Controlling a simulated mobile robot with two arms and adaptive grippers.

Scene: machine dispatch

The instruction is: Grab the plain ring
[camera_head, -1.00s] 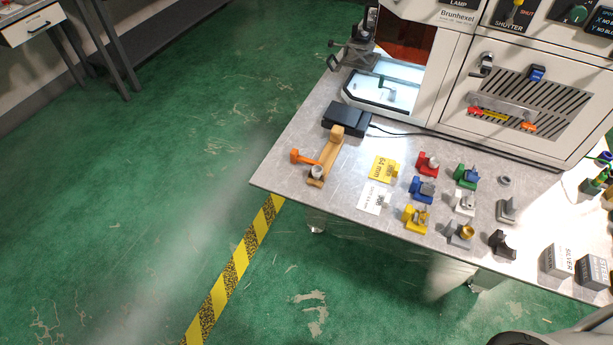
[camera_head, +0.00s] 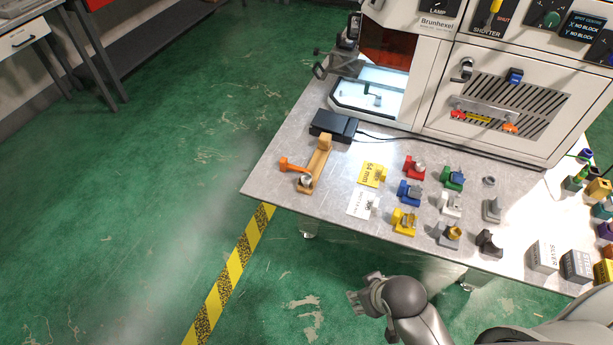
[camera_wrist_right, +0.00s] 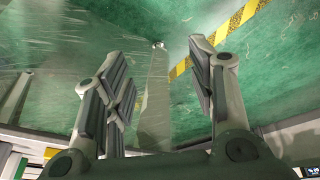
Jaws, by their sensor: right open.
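A small grey ring (camera_head: 489,181) lies loose on the metal table (camera_head: 290,143), near the machine front; it is too small to tell whether it is plain. Several coloured holders stand nearby, including red (camera_head: 412,168), blue (camera_head: 408,193), yellow (camera_head: 404,221) and one with a gold ring-like part (camera_head: 453,233). Some carry small metal parts whose details are unclear. My right gripper (camera_head: 355,299) is in front of the table's near edge, over the floor and apart from all of these. In the right wrist view its fingers (camera_wrist_right: 160,85) are spread with nothing between them. My left gripper is not in view.
The machine (camera_head: 500,100) stands at the table's back. A wooden stand with an orange handle (camera_head: 292,164), a black box (camera_head: 334,125), a yellow card (camera_head: 372,173) and a white card (camera_head: 361,204) are at the left. Labelled blocks (camera_head: 544,256) stand at the right.

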